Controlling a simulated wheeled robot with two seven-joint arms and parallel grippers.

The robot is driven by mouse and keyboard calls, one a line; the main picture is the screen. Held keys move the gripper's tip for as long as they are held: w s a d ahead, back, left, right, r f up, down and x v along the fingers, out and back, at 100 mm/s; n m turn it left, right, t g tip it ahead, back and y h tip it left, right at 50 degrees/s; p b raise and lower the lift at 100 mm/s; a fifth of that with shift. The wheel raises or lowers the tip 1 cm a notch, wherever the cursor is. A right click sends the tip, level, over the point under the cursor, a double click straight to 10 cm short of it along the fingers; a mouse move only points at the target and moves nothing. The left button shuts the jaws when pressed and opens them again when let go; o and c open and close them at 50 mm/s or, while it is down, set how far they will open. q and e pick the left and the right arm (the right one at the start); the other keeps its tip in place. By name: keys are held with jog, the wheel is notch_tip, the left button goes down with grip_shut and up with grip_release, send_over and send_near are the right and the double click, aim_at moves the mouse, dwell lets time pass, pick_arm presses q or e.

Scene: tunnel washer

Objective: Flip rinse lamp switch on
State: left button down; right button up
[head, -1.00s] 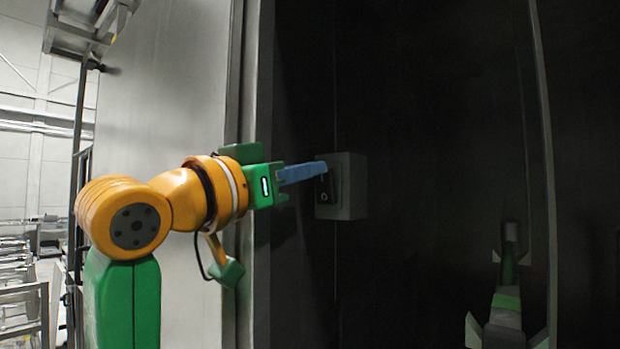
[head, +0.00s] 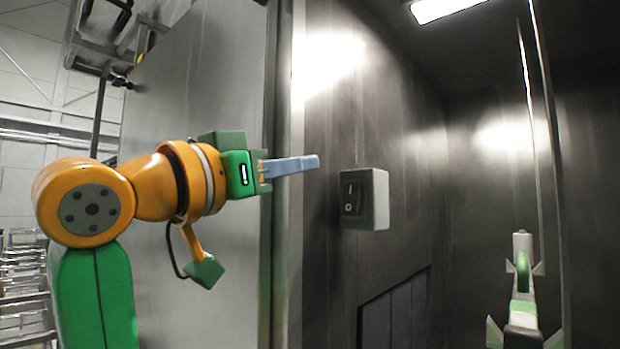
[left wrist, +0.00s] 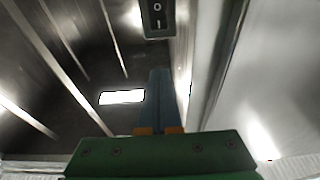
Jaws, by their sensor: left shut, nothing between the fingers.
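The rinse lamp switch (head: 352,198) is a dark rocker marked I and O on the front of a light grey box (head: 378,200) fixed to the metal wall inside the open chamber. My left gripper (head: 317,161) is shut and empty. Its blue fingers point right, with their tips left of and a little above the box, apart from it in the picture. In the left wrist view the switch (left wrist: 157,17) shows at the top, beyond the shut fingers (left wrist: 160,75). A lit rectangular lamp (head: 447,9) glows on the chamber ceiling. My right gripper is not seen.
A metal panel edge (head: 283,190) stands upright just left of the switch wall, behind my left gripper. A dark panelled recess (head: 395,315) lies below the switch. A green and white shape (head: 523,285) at lower right is unclear. The space right of the switch box looks free.

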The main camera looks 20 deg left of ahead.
pick_arm(q)
jog(key=shift+s+a+r+b, duration=0.1)
jog(key=shift+s+a+b, duration=0.2)
jog(key=shift+s, duration=0.3)
jog(key=shift+s+a+r+b, duration=0.15)
jog(key=shift+s+a+b, duration=0.1)
jog(key=shift+s, duration=0.3)
jog(key=shift+s+a+r+b, duration=0.1)
jog(key=shift+s+a+b, duration=0.2)
jog(key=shift+s, duration=0.3)
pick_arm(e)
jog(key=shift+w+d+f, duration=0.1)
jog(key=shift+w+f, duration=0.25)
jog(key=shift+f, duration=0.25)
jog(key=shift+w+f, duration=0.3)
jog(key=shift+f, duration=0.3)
